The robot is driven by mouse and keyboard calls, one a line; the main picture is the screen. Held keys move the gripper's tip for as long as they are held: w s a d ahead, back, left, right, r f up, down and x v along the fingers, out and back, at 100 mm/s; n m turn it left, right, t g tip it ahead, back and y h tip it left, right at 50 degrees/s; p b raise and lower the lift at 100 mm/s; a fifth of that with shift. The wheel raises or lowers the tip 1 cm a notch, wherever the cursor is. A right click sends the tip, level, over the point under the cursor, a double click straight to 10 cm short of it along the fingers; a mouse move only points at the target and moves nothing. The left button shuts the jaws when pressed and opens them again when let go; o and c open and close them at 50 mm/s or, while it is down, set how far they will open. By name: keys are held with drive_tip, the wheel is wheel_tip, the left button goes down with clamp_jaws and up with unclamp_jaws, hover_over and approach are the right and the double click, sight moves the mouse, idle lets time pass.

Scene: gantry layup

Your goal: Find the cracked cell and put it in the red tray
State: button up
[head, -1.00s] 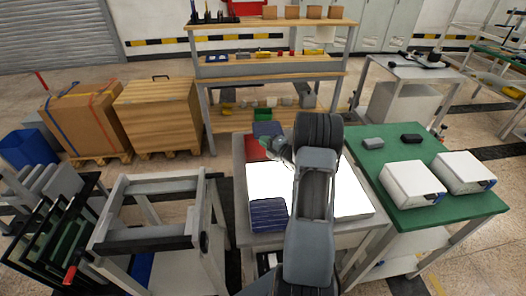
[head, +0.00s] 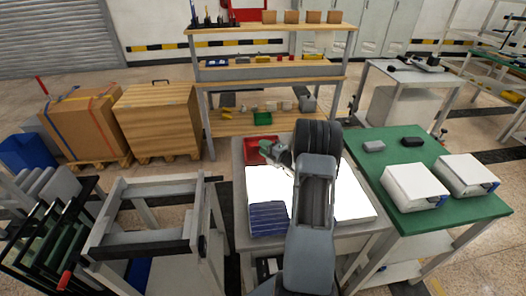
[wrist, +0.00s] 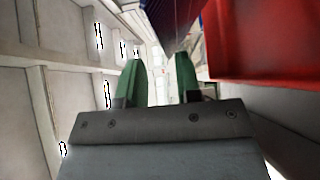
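The red tray (head: 262,142) sits at the back left of the white-topped table. It shows close at the right in the wrist view (wrist: 262,40). One blue gridded cell (head: 267,217) lies flat at the front left of the lit surface; I cannot make out a crack on it. My gripper (head: 264,147) is at the red tray, in front of part of it. In the wrist view its green fingers (wrist: 160,75) stand apart with a clear gap. A dark blue strip (wrist: 196,25) shows beside the tray's edge; I cannot tell if it is a cell.
The lit white panel (head: 355,204) is partly hidden by my arm. A green table (head: 400,160) with two white boxes stands at the right. A grey frame (head: 150,185) stands at the left. A wooden shelf bench (head: 270,75) is behind.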

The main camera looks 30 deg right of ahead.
drive_tip(key=shift+s, duration=0.1)
drive_tip(key=b+v, duration=0.1)
drive_tip(key=v, duration=1.2)
drive_tip(key=shift+s+d, duration=0.15)
drive_tip(key=shift+s, duration=0.15)
